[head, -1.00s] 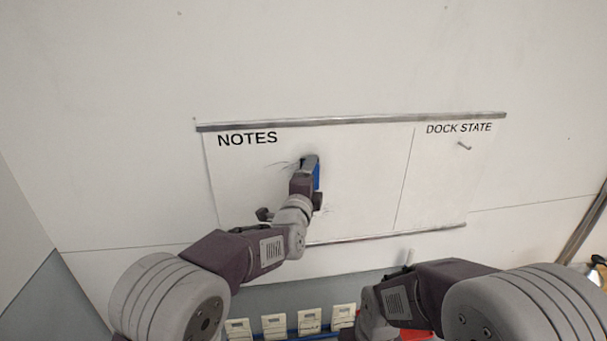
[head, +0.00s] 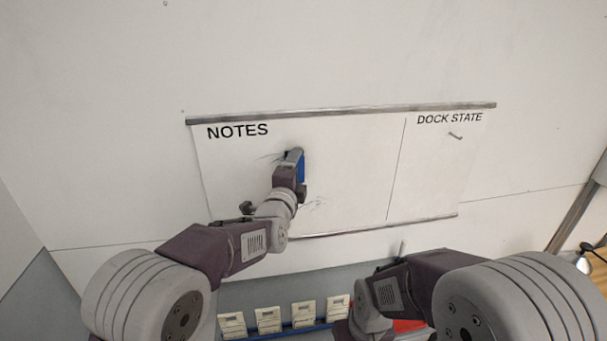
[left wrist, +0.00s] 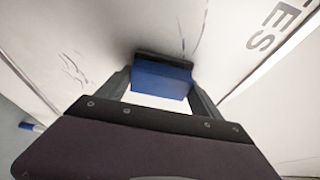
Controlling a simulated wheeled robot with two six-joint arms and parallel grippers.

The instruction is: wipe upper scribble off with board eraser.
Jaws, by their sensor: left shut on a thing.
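My left gripper (head: 293,160) is shut on the blue board eraser (head: 301,167), up at the whiteboard (head: 345,150) in the NOTES section. In the left wrist view the eraser (left wrist: 161,82) sits between the two fingers, its dark pad side toward the board. The upper scribble (head: 268,157) shows as thin dark strokes just left of the gripper; part of it is hidden behind the gripper and eraser. A lower scribble (head: 314,203) shows faintly below and right of the gripper, and also in the left wrist view (left wrist: 72,70). My right gripper is not clearly visible.
The board has a metal top rail (head: 340,113) and a bottom ledge (head: 375,226).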

